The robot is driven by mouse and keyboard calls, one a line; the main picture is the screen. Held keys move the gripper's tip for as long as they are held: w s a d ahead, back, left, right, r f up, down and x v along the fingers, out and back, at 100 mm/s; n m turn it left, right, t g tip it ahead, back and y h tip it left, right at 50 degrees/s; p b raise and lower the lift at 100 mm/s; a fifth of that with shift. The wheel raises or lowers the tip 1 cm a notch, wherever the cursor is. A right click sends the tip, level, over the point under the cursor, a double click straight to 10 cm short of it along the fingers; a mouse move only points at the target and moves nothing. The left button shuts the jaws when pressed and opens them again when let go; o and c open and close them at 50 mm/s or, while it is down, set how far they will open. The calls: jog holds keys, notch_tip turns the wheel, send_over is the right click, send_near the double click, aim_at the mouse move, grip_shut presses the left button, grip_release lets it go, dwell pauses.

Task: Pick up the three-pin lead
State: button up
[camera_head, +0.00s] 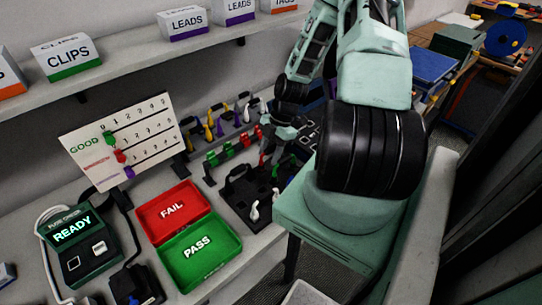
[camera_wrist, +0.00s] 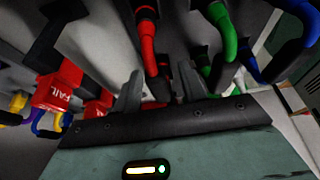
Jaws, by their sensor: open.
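My gripper (camera_head: 277,150) is over the bench, by the back of the black holder (camera_head: 238,197). In the wrist view my gripper (camera_wrist: 160,84) is open, its two grey fingers apart. A red lead (camera_wrist: 148,45) shows just beyond the fingertips, between them in the picture; I cannot tell if it touches either one. A green lead (camera_wrist: 221,18) and a blue lead (camera_wrist: 306,22) are to the right. No pins show clearly, so I cannot tell which is the three-pin lead. My arm hides part of the bench in the head view.
A red FAIL tray (camera_head: 174,191) and a green PASS tray (camera_head: 222,240) lie left of the black holder. A fuse checker (camera_head: 86,257) reads READY. A scoreboard (camera_head: 121,139) stands behind. A shelf (camera_head: 135,60) with labelled boxes runs above.

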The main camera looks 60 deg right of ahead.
jog(key=shift+a+f, duration=0.1)
jog(key=shift+f, duration=0.1)
grip_shut()
jog(key=shift+r, duration=0.2)
notch_tip(320, 180, up, 9)
jog(key=shift+f+b, duration=0.1)
jog(key=shift+b, duration=0.7)
jog(key=shift+r+p, duration=0.6)
jog(key=shift+r, duration=0.35)
notch_tip(320, 180, up, 2)
jog(key=p, duration=0.2)
jog(key=shift+p, duration=0.4)
